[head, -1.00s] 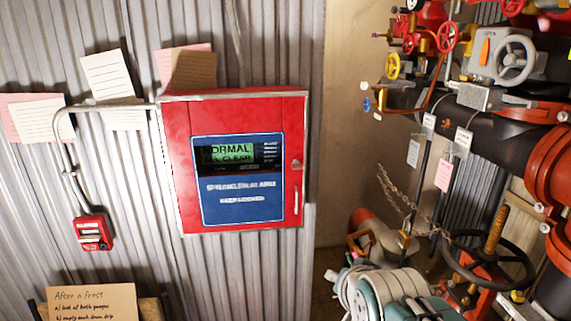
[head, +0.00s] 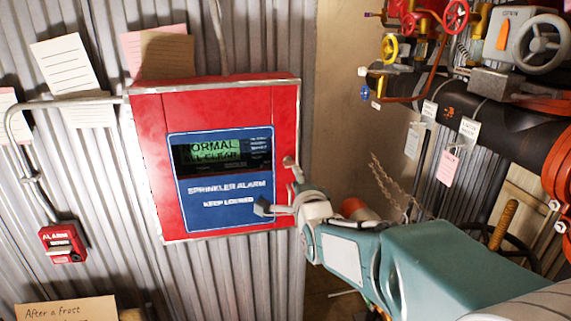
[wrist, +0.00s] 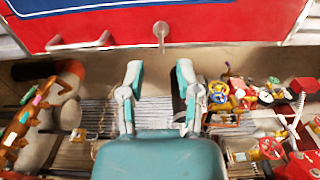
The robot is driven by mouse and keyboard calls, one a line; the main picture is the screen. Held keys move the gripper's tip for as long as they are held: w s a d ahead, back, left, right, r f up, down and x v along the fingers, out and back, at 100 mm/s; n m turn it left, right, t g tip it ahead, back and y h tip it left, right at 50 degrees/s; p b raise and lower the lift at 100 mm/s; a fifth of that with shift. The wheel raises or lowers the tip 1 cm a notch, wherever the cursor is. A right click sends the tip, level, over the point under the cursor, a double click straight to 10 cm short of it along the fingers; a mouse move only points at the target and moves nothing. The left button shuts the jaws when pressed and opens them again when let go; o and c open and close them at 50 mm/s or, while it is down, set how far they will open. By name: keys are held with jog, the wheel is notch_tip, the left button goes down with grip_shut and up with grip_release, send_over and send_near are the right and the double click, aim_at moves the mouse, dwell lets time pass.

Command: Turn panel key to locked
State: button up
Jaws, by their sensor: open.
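The red alarm panel (head: 146,160) hangs upright on the corrugated wall, its door shut. Its blue face reads normal, all clear, sprinkler alarm, keep locked. The panel key (wrist: 161,35) is a small grey piece standing out from the door; it also shows at the panel's right edge in the head view (head: 289,161). My gripper (wrist: 160,75) is open and empty, its two fingers pointing at the door. The key lies in line with the gap, beyond the fingertips. In the head view my gripper (head: 280,190) covers the door handle, which shows in the wrist view (wrist: 80,42).
A red alarm pull box (head: 63,243) with grey conduit is on the wall at left. Paper notes (head: 62,62) are pinned around the panel. Pipes (head: 500,118), valves and hanging tags crowd the right side. A bare wall strip (head: 340,120) lies between.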

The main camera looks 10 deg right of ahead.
aim_at(290, 163)
jog(key=w, duration=0.7)
jog(key=shift+w, duration=0.3)
jog(key=shift+c, duration=0.3)
grip_shut()
